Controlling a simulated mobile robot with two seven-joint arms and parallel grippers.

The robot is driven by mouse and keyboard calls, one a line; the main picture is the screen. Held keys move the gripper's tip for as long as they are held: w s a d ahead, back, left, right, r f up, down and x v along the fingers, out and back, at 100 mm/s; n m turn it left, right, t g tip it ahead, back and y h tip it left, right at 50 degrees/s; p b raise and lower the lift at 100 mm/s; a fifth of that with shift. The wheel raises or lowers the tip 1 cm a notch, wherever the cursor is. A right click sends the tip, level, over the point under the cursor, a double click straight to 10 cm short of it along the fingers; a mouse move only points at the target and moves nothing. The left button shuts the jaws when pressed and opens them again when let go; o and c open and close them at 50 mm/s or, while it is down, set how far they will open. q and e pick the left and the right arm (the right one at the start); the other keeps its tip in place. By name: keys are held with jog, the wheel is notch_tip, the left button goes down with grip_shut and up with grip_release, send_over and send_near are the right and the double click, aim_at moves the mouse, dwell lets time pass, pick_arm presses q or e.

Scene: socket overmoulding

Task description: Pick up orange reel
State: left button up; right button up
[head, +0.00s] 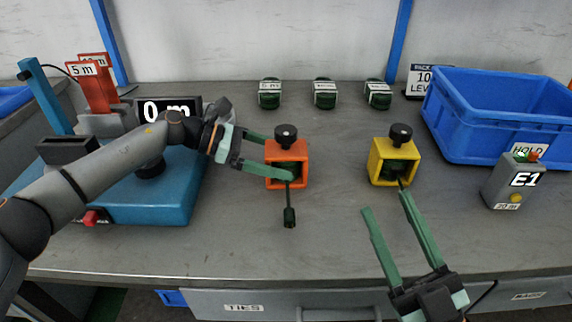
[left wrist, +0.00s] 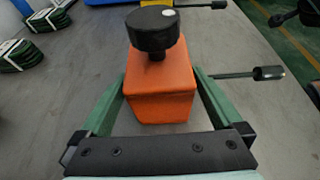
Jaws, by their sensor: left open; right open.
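The orange reel (head: 273,154) is a boxy orange frame with a black knob on top, standing upright on the table. A dark green cable with a dark plug (head: 290,216) hangs out of its front onto the table. My left gripper (head: 280,158) is open with its fingers on either side of the reel; in the left wrist view the orange reel (left wrist: 160,92) sits between the green fingers. I cannot tell whether they touch it. My right gripper (head: 385,203) is open and empty, its fingertips near the front of the yellow reel (head: 376,171).
Several dark green coils (head: 325,94) with labels lie at the back. A blue machine (head: 165,200) with a "0 m" display (head: 167,108) is at the left.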

pick_arm(q)
jog(key=shift+d, duration=0.1)
jog(key=c, duration=1.5)
